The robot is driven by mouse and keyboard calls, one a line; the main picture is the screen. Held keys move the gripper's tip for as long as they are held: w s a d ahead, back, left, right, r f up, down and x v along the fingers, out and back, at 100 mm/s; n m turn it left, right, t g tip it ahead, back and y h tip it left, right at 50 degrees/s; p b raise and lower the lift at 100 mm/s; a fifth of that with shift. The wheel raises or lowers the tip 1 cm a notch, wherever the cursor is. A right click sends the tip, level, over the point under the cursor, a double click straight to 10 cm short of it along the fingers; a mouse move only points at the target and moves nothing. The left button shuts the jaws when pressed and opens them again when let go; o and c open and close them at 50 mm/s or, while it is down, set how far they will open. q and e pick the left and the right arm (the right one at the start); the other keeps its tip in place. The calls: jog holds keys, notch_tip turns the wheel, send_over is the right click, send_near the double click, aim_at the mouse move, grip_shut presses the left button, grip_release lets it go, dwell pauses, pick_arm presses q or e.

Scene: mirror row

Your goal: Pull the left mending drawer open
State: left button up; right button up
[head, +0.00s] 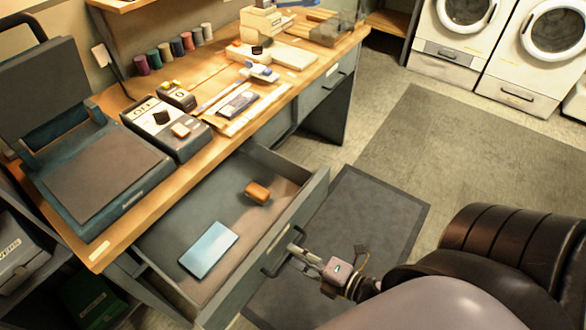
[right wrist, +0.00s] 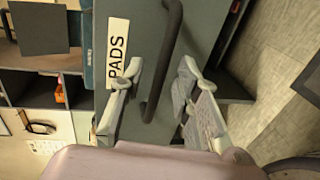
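The left mending drawer (head: 215,170) stands pulled well out of the wooden-topped bench in the head view. A light blue flat pad (head: 208,249) and a small orange object (head: 257,192) lie inside it. Its dark bar handle (head: 270,264) is on the grey front. In the right wrist view the handle (right wrist: 163,65) runs beside a white "PADS" label (right wrist: 118,50). My right gripper (head: 298,256) is at the handle. In the wrist view its fingers (right wrist: 158,85) are spread apart, one on each side of the bar, with gaps visible. My left gripper is not in view.
The bench top (head: 180,203) holds a blue-grey press (head: 105,180), a labelled box (head: 165,128), thread spools and small tools. Closed drawers lie further right. A dark mat (head: 345,235) covers the floor beside the drawer. Washing machines (head: 530,50) stand at the back right.

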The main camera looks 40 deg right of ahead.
jog(key=v, duration=1)
jog(key=shift+s, duration=0.15)
jog(key=shift+f, duration=0.1)
notch_tip(320, 180, down, 21)
jog(key=s+d+m+g+h+p, duration=0.15)
jog(key=m+g+h, duration=0.3)
jog(key=m, duration=0.65)
jog(key=s+a+f+m+g, duration=0.3)
jog(key=s+f+m+g, duration=0.5)
jog(key=s+f, duration=0.6)
notch_tip(320, 180, down, 2)
jog(key=shift+s+a+f+m+g+h, duration=0.2)
jog(key=shift+s+a+m+g+h, duration=0.1)
jog(key=shift+g+h, duration=0.2)
